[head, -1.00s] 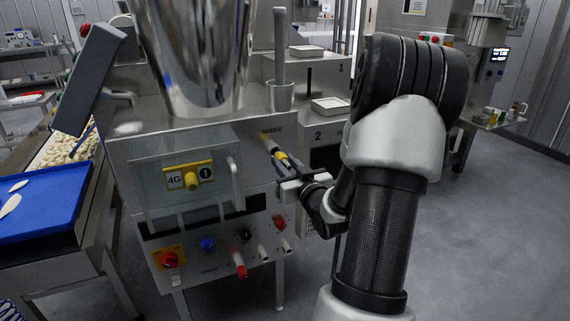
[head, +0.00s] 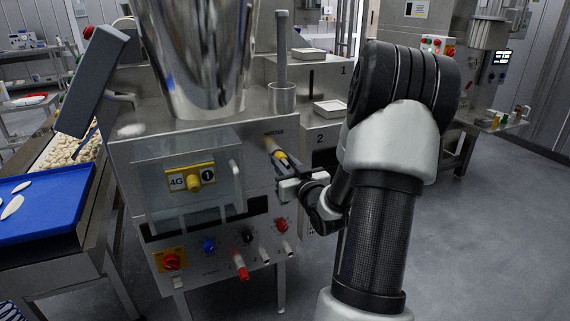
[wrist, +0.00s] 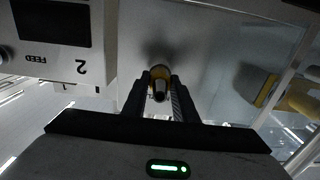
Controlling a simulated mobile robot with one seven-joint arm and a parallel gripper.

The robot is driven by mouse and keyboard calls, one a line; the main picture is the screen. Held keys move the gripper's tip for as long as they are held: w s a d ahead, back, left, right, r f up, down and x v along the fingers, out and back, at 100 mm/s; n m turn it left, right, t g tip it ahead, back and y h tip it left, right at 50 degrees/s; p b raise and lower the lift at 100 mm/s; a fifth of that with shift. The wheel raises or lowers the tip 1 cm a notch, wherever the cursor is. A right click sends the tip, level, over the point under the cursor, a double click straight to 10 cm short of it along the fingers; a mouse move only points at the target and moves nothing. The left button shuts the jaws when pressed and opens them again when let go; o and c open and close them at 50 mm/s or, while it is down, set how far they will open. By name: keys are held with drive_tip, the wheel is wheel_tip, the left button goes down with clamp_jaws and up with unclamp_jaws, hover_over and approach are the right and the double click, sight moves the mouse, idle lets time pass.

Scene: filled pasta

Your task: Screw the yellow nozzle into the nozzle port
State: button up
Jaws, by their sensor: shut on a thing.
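The yellow nozzle (head: 281,157) is at the upper right of the machine's front panel, beneath a small dark label. The nozzle port is hidden behind the nozzle, so I cannot tell how deep the nozzle sits.
Knobs and a red-tipped lever (head: 243,272) sit below. A metal hopper (head: 200,60) stands above. A blue tray (head: 50,215) is at left.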

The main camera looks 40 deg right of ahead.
drive_tip(key=shift+w, duration=0.2)
idle(0.7)
drive_tip(key=o, duration=1.4)
drive_tip(key=shift+v, duration=3.5)
drive_tip(key=shift+d, duration=0.1)
